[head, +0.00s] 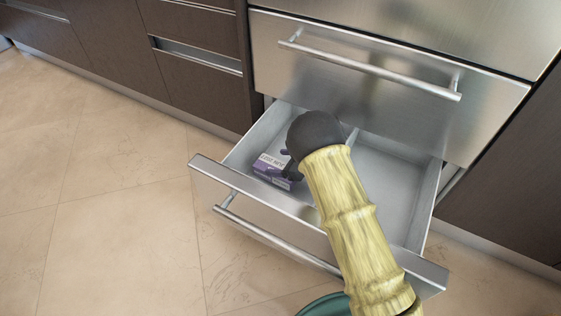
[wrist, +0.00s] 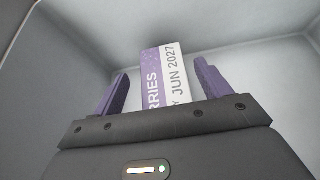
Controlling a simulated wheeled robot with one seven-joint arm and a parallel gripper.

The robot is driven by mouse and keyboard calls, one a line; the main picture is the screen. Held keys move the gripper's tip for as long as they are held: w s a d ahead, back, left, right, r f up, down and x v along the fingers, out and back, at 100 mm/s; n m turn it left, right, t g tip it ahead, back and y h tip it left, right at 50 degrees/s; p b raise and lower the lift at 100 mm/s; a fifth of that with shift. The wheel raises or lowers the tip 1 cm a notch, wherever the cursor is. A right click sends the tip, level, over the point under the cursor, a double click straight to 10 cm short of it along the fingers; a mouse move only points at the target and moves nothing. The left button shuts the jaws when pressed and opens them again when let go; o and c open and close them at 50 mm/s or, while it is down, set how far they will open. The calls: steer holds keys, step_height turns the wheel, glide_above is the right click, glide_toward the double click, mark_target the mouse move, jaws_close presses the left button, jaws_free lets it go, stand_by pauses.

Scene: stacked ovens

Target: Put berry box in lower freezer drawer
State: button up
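In the wrist view the box (wrist: 163,75) shows a printed face reading "BERRIES" and "JUN 2027". My gripper (head: 292,168) reaches down into the same compartment, right by the box. In the wrist view its two purple fingers (wrist: 160,72) are apart, one on each side of the box, with a visible gap on both sides. My wrist and arm hide part of the drawer in the head view.
A closed upper drawer (head: 380,85) with a bar handle overhangs the back. Dark cabinets (head: 195,85) stand at left. The tiled floor (head: 110,200) is clear at left.

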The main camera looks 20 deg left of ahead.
steer(key=shift+o, duration=0.5)
steer(key=shift+r, duration=0.25)
steer(key=p+v, duration=0.6)
steer(key=v, duration=0.6)
steer(key=shift+r, duration=0.35)
